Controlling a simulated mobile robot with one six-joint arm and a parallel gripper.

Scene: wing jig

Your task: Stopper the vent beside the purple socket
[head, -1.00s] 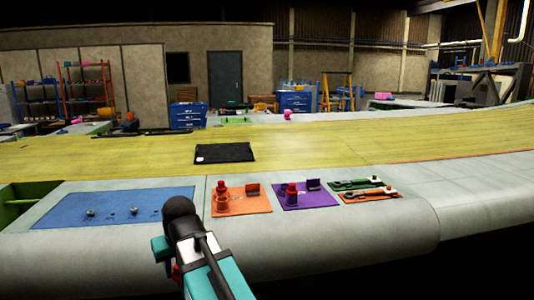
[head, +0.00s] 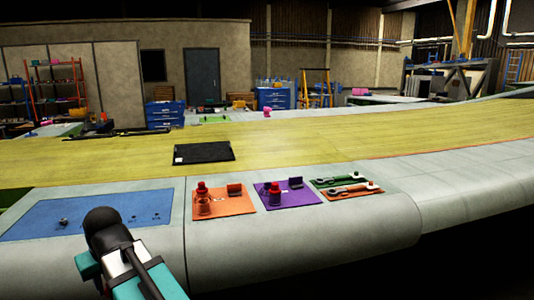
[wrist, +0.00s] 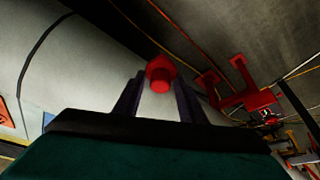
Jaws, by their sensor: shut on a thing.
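My gripper (wrist: 160,82) is shut on a red stopper (wrist: 160,69), held between its two dark fingers in the wrist view. In the head view only my dark wrist and teal arm show at lower left, in front of the blue mat; the fingers are hidden. A purple mat (head: 306,200) lies on the grey wing edge, right of my arm. On it stand a purple fitting (head: 275,200) with a red top and a small dark purple block (head: 296,182). I cannot tell which opening is the vent. My gripper is well apart from the purple mat.
An orange mat (head: 236,207) with a red-topped fitting (head: 202,198) and block lies between. A green and orange pair of mats with wrenches (head: 350,190) lies right. The blue mat (head: 40,225) bears small metal fittings. A black pad (head: 204,152) lies behind. The wing edge drops off in front.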

